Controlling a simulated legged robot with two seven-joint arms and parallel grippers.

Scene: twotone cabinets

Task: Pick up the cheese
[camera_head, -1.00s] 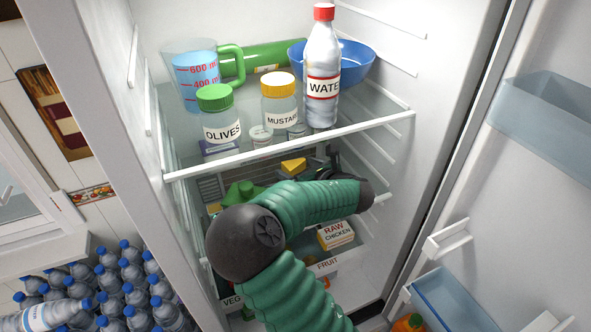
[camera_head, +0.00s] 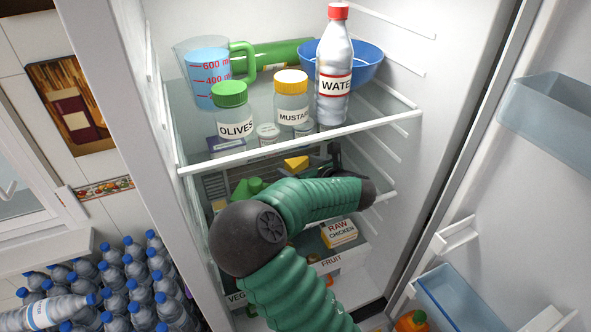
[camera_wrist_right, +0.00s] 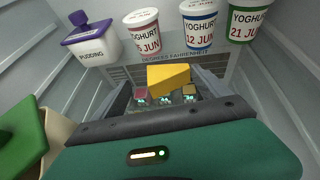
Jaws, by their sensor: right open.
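The cheese (camera_head: 296,162) is a yellow block on the fridge's middle level, partly hidden behind my right arm in the head view. In the right wrist view the cheese (camera_wrist_right: 168,76) sits straight ahead, beyond the green wrist. My right gripper (camera_wrist_right: 166,92) is open and empty, with dark fingers reaching forward on either side toward the cheese. In the head view only dark parts of the right gripper (camera_head: 334,157) show behind the forearm, just right of the cheese. I cannot tell whether the fingers touch it. My left gripper is not in view.
A glass shelf (camera_head: 300,138) with jars and a water bottle (camera_head: 334,75) is above my arm.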

